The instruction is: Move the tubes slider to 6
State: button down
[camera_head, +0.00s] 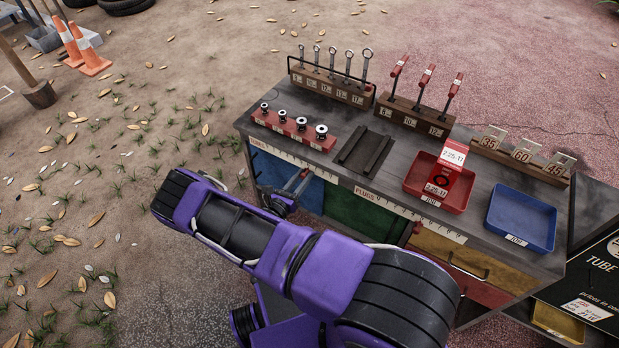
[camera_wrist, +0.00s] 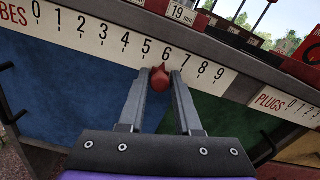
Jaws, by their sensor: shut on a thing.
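The TUBES scale (camera_wrist: 110,36) is a white strip numbered 0 to 9 on the cart's front edge. In the wrist view the red slider (camera_wrist: 160,80) sits just below it, its pointed tip near the 6 mark. My gripper (camera_wrist: 161,75) has its two fingers on either side of the slider and is shut on it. The strip's left part (camera_head: 285,153) shows above my arm.
A PLUGS scale (camera_wrist: 290,102) continues to the right on the same edge. The cart top (camera_head: 330,175) holds a red socket rack (camera_head: 290,132), a red tray (camera_head: 418,187) with a box, and a blue tray (camera_head: 520,217). Coloured drawers lie below the edge. Open ground is at left.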

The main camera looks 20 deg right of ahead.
dwell(0.3)
jog(key=c, duration=0.7)
grip_release()
jog(key=shift+a, duration=0.15)
jog(key=v, duration=1.7)
jog(key=shift+a, duration=0.1)
